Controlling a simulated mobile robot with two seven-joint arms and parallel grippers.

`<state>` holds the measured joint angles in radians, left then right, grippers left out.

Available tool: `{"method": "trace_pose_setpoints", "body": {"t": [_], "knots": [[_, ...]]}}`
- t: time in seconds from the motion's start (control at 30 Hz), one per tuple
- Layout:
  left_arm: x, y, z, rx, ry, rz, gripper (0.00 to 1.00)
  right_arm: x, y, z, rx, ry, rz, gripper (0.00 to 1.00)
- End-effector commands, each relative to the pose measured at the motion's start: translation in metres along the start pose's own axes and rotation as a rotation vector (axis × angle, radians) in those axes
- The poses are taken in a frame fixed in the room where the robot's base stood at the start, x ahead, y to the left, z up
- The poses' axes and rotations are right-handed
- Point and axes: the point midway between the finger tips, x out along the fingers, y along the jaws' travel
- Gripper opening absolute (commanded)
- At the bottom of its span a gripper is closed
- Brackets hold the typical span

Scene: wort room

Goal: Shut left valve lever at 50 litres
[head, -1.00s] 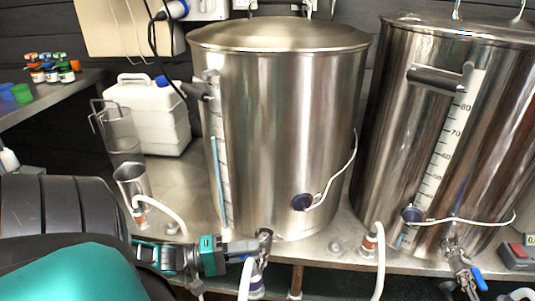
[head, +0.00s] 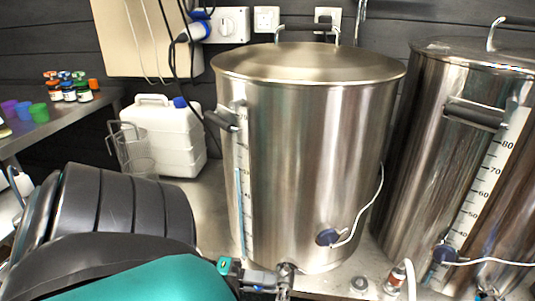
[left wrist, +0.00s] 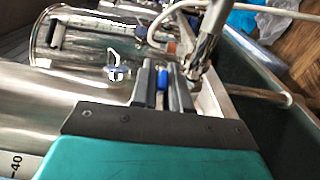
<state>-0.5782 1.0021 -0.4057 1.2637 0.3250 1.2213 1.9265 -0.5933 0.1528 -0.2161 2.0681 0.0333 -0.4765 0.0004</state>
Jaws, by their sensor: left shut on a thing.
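The left steel kettle (head: 305,160) stands on the bench with a scale strip and a sight tube (head: 240,205) on its left side. The blue column ends partway up; I cannot read its exact litres. Its valve (head: 287,275) is at the kettle's foot, cut off by the lower picture edge. My left gripper (head: 262,281) reaches it from the left. In the left wrist view, my left gripper (left wrist: 160,70) is shut on a blue valve lever (left wrist: 162,80) between its fingers. The lever's exact angle cannot be told. My right gripper is not in view.
A second kettle (head: 440,145) with its own scale stands close on the right. A white canister (head: 165,135) and a wire basket with a jug (head: 133,150) are on the left. Small jars (head: 70,90) and coloured cups (head: 38,112) sit on a side shelf. A white hose (head: 410,280) rises at lower right.

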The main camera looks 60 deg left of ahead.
Motion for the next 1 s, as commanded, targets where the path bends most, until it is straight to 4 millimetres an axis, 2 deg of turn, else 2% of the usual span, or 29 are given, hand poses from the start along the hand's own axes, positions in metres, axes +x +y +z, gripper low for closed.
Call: {"method": "trace_pose_setpoints", "body": {"t": [0.03, 0.23, 0.5, 1.0], "knots": [[-0.001, -0.005, 0.002, 0.0, -0.023, -0.008, 0.0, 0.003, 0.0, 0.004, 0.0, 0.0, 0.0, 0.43], [-0.004, -0.006, -0.004, 0.003, -0.113, -0.007, 0.0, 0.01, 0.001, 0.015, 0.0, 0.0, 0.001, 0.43], [-0.011, -0.007, -0.015, 0.002, -0.304, -0.004, 0.0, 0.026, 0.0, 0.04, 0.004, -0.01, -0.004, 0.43], [-0.012, -0.002, -0.015, -0.003, -0.451, -0.003, 0.0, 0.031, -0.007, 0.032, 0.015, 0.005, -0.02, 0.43]]}}
